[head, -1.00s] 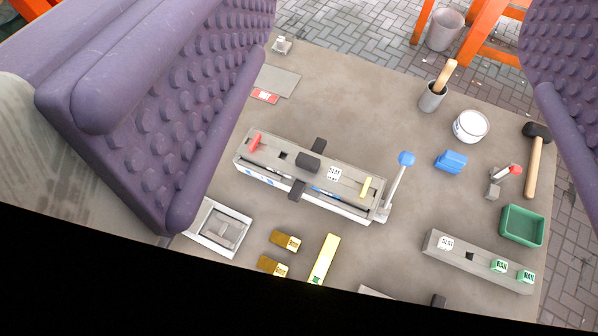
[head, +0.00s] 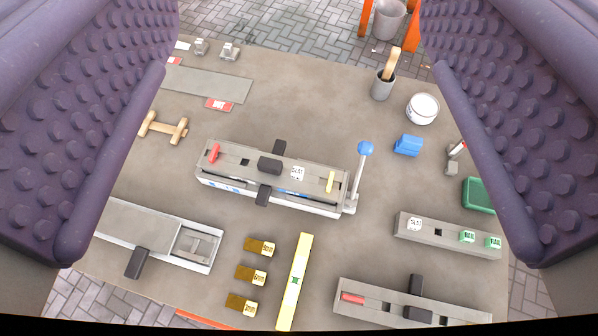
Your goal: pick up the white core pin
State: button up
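Two small white, labelled pieces could be the white core pin; their print is too small to read surely. One white piece (head: 414,223) sits at the left end of a grey holder block (head: 440,236) at the right, in line with two green pieces (head: 467,236). The other white piece (head: 297,173) sits on the long grey fixture (head: 225,171) at the centre. My gripper (head: 297,250) is open and empty. Its two purple studded fingers stand wide apart at the left and right picture edges, above the table and clear of both white pieces.
A blue-knobbed lever (head: 365,149) stands upright at the fixture's right end. A yellow bar (head: 294,282) and several brass pieces (head: 260,247) lie in front. Another grey fixture (head: 385,305) is at bottom right. A white tub (head: 422,109) and grey cup (head: 383,87) stand behind.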

aim_at(297, 173)
jog(key=k+j+z, duration=0.1)
jog(key=z, duration=0.25)
jog(key=k+z, duration=0.65)
jog(key=i+j+u, duration=0.5)
jog(key=i+j, duration=0.25)
